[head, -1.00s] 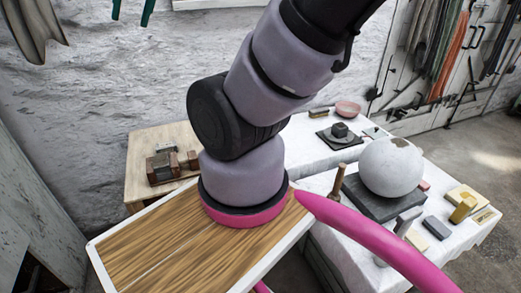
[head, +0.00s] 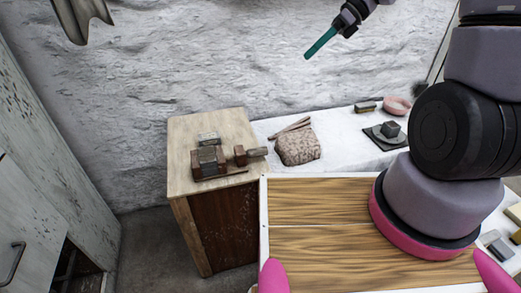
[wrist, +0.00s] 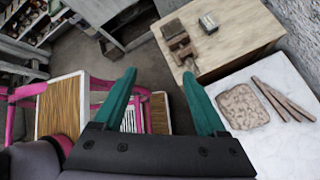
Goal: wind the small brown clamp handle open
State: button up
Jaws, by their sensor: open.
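A small clamp (head: 210,163) of brown blocks and grey metal sits on the pale wooden cabinet top. A small brown piece (head: 240,155) with a grey-brown cylinder stands at its right end; I cannot tell for sure which part is the handle. In the wrist view the clamp (wrist: 178,42) lies beyond my fingertips, slightly right of the middle. My gripper (wrist: 160,74) is open and empty, its two teal fingers wide apart. In the head view my gripper (head: 308,56) is high before the wall, up and right of the clamp and well apart from it.
A small grey block (head: 208,138) lies behind the clamp. Right of the cabinet (head: 185,185), a white-covered table (head: 345,140) holds a speckled lump (head: 298,147), sticks (head: 290,127), a dark board and a pink bowl (head: 397,105). The air above the clamp is clear.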

jog(key=w+a+f+m+y, duration=0.1)
jog(key=w+f+m, duration=0.1)
jog(key=f+m, duration=0.3)
jog(key=w+a+f+m+y, duration=0.2)
jog(key=f+m, duration=0.1)
jog(key=f, duration=0.3)
jog(key=m+t+y, duration=0.2)
jog(key=m+y, duration=0.1)
jog(key=m, duration=1.3)
send_near(260, 152)
jog(key=w, duration=0.1)
jog(key=x, duration=1)
jog(key=shift+w+a+f, duration=0.15)
jog(key=shift+w+f, duration=0.05)
jog(key=shift+f, duration=0.3)
grip_shut()
jog(key=shift+n, duration=0.4)
